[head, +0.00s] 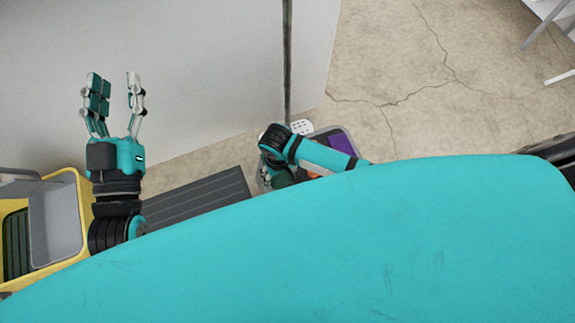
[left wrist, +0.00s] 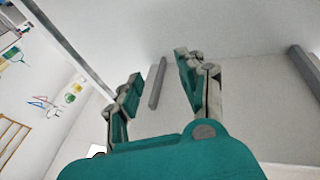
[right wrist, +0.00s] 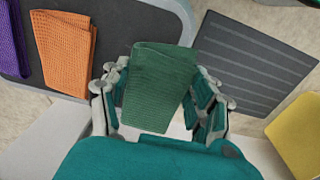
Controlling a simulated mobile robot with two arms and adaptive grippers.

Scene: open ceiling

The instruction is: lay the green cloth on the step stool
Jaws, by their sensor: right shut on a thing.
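The green cloth (right wrist: 160,80) is folded flat and held between the fingers of my right gripper (right wrist: 162,105), which is shut on it. In the head view the right gripper (head: 270,178) is small and partly covered by its own wrist, with a bit of green cloth (head: 284,181) showing. The dark grey ribbed top, seemingly the step stool (right wrist: 250,62), lies beyond and right of the cloth in the right wrist view; in the head view the ribbed top (head: 197,207) is left of the right gripper. My left gripper (head: 113,85) is raised, open and empty.
A grey-rimmed tray (right wrist: 118,30) holds an orange cloth (right wrist: 63,52) and a purple cloth (right wrist: 12,40). A yellow container (head: 68,188) with a grey inside stands at the left. A thin upright pole (head: 287,65) rises behind the right gripper. Cracked floor (head: 420,85) is open at upper right.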

